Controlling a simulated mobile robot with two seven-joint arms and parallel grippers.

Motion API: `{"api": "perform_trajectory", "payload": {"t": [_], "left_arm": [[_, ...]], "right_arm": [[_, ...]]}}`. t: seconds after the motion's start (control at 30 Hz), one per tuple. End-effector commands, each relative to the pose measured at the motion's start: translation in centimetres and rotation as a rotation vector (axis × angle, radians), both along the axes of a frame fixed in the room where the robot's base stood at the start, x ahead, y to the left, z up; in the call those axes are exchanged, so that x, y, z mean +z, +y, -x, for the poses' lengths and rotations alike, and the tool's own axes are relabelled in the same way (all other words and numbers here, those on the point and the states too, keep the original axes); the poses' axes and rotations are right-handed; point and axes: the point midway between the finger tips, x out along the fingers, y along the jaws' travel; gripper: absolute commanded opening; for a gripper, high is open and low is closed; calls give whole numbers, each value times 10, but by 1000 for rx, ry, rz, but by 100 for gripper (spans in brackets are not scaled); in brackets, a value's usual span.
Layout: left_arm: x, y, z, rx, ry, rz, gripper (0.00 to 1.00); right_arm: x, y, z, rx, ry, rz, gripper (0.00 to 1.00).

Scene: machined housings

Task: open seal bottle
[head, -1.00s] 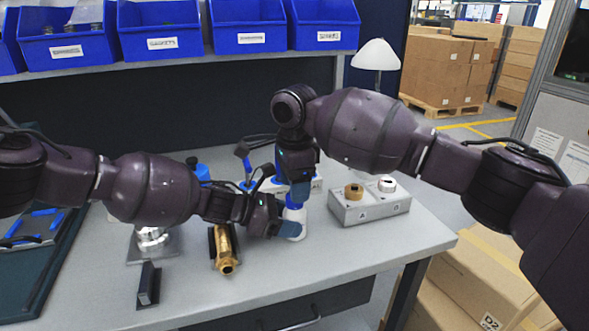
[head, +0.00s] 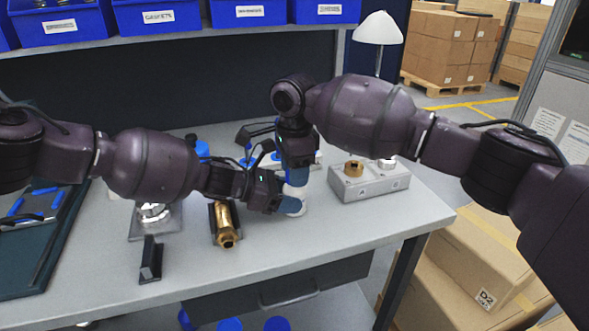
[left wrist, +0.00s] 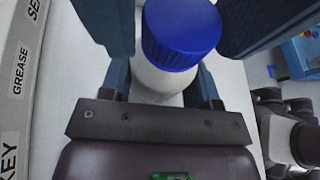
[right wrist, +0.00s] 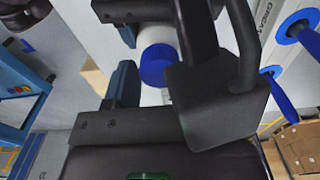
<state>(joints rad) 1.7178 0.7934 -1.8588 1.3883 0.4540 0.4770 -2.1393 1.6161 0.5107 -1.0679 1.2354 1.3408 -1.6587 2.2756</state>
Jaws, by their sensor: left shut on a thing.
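The seal bottle has a white body (head: 296,190) and a blue cap (left wrist: 183,35). It stands on the bench, largely hidden by my grippers in the head view. My left gripper (head: 289,206) is shut on the white body from the left side. My right gripper (head: 297,176) comes down from above with its fingers at cap height. The cap also shows in the right wrist view (right wrist: 158,66), with a small gap to the finger on its left. That gripper looks open around the cap; its other finger is partly hidden there.
A grey block with a brass ring (head: 354,168) stands to the right. A brass fitting (head: 227,225), a black stand (head: 150,260) and a metal part (head: 152,212) stand to the left. A labelled rack (left wrist: 18,75) with blue-handled tools is close behind. The front bench strip is clear.

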Motion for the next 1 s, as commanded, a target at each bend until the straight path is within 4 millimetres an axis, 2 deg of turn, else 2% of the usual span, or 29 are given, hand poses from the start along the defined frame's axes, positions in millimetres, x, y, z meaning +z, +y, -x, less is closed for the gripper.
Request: {"api": "perform_trajectory", "payload": {"t": [0.03, 0.1, 0.43, 0.8, 1.0], "left_arm": [[0, 0, 0, 0, 0, 0, 0], [0, 0, 0, 0, 0, 0, 0], [0, 0, 0, 0, 0, 0, 0], [0, 0, 0, 0, 0, 0, 0], [0, 0, 0, 0, 0, 0, 0]], "right_arm": [[0, 0, 0, 0, 0, 0, 56], [0, 0, 0, 0, 0, 0, 65], [3, 0, 0, 0, 0, 0, 65], [41, 0, 0, 1, -1, 0, 65], [45, 0, 0, 0, 0, 0, 65]]}}
